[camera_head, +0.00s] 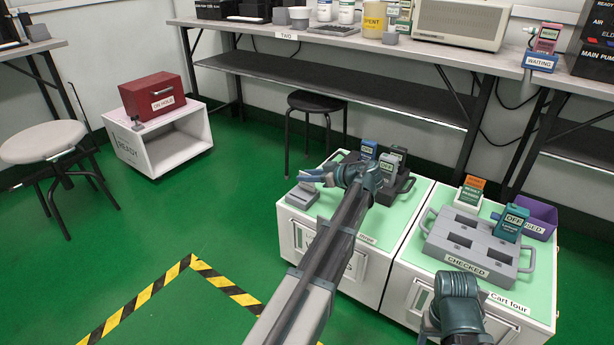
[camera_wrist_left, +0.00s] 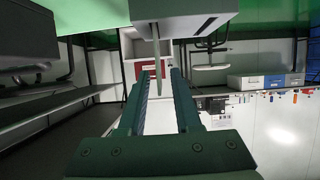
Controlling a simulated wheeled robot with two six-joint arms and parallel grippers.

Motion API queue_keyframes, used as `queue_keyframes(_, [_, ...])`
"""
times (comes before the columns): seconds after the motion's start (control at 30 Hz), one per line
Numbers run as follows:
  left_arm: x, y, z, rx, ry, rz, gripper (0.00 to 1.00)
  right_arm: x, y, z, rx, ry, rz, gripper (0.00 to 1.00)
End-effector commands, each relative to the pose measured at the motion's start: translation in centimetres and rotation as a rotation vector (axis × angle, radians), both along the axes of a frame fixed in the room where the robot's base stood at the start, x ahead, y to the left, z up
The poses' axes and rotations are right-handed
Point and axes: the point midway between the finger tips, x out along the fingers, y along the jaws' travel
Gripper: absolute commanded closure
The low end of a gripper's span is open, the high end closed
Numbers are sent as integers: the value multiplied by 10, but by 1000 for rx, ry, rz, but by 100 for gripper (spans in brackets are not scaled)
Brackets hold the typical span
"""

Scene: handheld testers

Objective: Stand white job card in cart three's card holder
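Cart three (camera_head: 290,238) has a pale green top and white sides. A small grey slotted block (camera_head: 300,197), apparently its card holder, sits at its left edge. My left gripper (camera_head: 316,176) is over that edge, just above the block, fingers pointing left. In the left wrist view its fingers (camera_wrist_left: 160,78) are apart with a visible gap. A thin pale upright strip (camera_wrist_left: 157,50), apparently the white job card seen edge-on, shows between them against the grey block; whether its end sits in the slot is unclear. My right gripper is not seen clearly; only part of my right arm shows.
Dark tray with handheld testers (camera_head: 392,160) stands on cart three, right of my left gripper. Cart four (camera_head: 540,290) carries a grey CHECKED tray (camera_head: 468,262) and a purple bin (camera_head: 540,212). A black stool (camera_head: 316,102) stands behind.

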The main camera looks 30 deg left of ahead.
Motion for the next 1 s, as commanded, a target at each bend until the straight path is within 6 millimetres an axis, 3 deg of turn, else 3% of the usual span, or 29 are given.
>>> queue_keyframes(0.4, [-5,-71,33,0,0,-3,68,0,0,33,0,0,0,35])
queue_keyframes(0.6, [-7,-97,43,0,0,-2,68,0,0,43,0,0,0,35])
queue_keyframes(1.0, [-9,-108,45,0,0,0,68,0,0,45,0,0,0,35])
